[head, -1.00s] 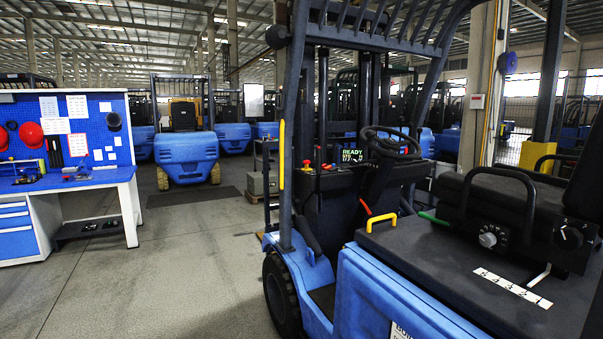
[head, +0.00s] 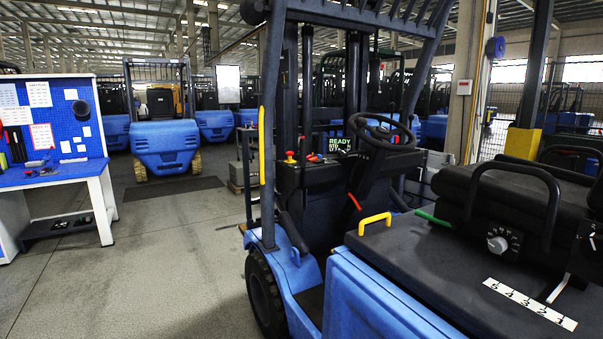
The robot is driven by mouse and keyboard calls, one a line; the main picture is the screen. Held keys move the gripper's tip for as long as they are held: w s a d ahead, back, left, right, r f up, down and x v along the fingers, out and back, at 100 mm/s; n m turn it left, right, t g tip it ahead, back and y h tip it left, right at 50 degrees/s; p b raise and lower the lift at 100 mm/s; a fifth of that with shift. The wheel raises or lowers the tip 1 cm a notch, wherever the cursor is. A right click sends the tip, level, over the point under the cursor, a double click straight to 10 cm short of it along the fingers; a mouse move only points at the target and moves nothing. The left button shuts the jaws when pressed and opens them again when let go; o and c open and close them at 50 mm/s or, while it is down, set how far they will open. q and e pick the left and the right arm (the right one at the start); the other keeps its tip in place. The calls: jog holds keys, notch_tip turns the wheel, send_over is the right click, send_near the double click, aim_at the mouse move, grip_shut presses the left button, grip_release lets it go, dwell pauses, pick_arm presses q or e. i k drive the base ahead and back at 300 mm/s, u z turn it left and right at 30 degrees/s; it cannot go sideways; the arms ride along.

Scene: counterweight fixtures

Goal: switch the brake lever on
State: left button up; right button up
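A blue forklift (head: 376,300) with a black cab frame stands at the right, close to me. Several levers show in it, and I cannot tell for sure which is the brake lever. A short red-orange lever (head: 354,201) leans beside the steering column. A green-handled lever (head: 433,218) lies low at the left of the seat. A red knob (head: 290,156) stands on the dash, with small red levers (head: 313,158) beside it. The dash display (head: 340,144) reads READY in green. Neither of my grippers is in view.
A yellow grab handle (head: 375,221) rises from the black cover. The steering wheel (head: 385,132), seat (head: 535,200) and a dial (head: 498,243) crowd the cab. A blue workbench (head: 60,180) stands at the left. Open concrete floor (head: 165,260) lies between bench and forklift.

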aim_at(303, 142)
jog(key=u, duration=0.45)
jog(key=i, duration=0.45)
jog(key=u, duration=1.15)
jog(key=i, duration=0.9)
jog(key=u, duration=0.35)
jog(key=i, duration=0.95)
jog(key=z, duration=0.3)
